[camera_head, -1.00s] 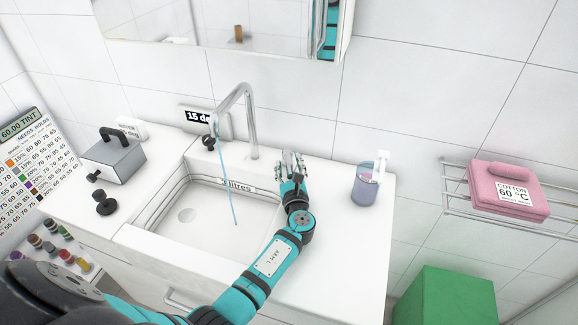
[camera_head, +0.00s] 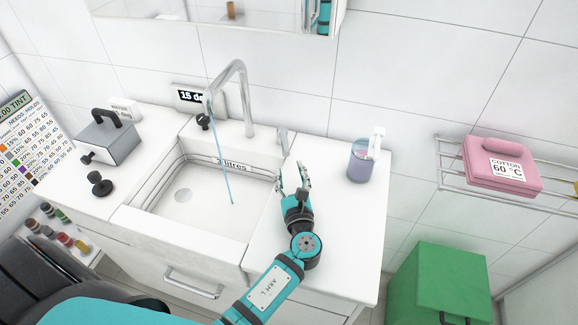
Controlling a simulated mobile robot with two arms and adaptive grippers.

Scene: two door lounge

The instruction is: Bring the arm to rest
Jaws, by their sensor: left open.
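My left gripper (camera_head: 294,178) is open above the counter, just right of the sink (camera_head: 216,213). Nothing shows between its fingers. My left arm, teal and black, comes up from the bottom of the view. A thin grey lever or spout (camera_head: 283,141) stands at the back edge of the sink, behind the gripper and apart from it in the picture. The tall grey tap (camera_head: 240,85) stands at the back of the sink, with a thin blue stream (camera_head: 226,165) falling from it into the basin. My right gripper is not in view.
A purple-filled jar (camera_head: 361,162) stands on the right of the counter. A grey box with a black handle (camera_head: 105,136) and a black knob (camera_head: 100,184) are on the left. A pink pack (camera_head: 500,165) lies on a wall rack (camera_head: 458,180). A green bin (camera_head: 440,284) stands below.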

